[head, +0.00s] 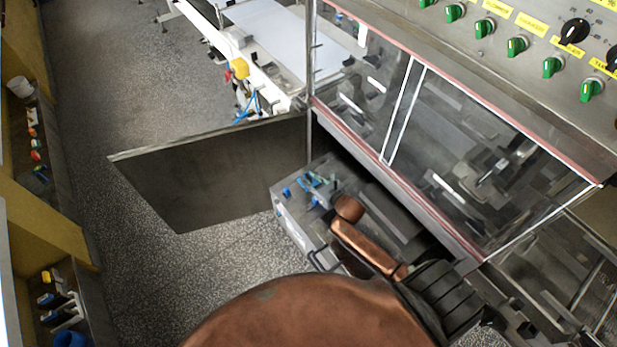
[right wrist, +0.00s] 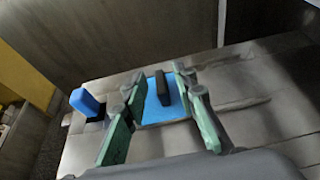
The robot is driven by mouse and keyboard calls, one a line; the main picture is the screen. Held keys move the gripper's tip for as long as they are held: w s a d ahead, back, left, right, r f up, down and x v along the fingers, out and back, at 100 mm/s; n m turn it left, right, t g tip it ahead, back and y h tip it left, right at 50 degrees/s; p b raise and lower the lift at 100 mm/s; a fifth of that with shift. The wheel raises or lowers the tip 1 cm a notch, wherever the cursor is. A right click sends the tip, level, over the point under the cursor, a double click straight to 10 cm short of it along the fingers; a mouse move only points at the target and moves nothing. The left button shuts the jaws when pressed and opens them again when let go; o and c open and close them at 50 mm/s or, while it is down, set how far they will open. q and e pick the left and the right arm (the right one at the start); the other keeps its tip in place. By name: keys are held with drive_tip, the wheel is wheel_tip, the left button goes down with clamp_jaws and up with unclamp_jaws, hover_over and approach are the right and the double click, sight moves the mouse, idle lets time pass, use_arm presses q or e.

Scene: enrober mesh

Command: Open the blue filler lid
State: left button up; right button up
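The blue filler lid (right wrist: 176,106) is a flat blue plate with a dark upright handle (right wrist: 163,88), on top of a grey metal box. It lies flat and looks closed. My right gripper (right wrist: 160,80) is open, its greenish fingers on either side of the handle with gaps showing. Whether the fingertips touch the lid is unclear. In the head view, my right gripper (head: 319,184) is small over the box's top, where the lid is mostly covered by it. My left gripper is not in view.
A separate blue block (right wrist: 87,102) stands at the box's left edge. A metal panel (head: 215,170) stands behind the box. A glazed machine (head: 460,160) with green knobs (head: 517,46) rises on the right. Shelves (head: 45,190) line the far left; speckled floor is clear between.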

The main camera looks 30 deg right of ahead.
drive_tip(key=shift+w+f, duration=0.25)
drive_tip(key=shift+w, duration=0.3)
drive_tip(key=shift+c, duration=0.7)
clamp_jaws()
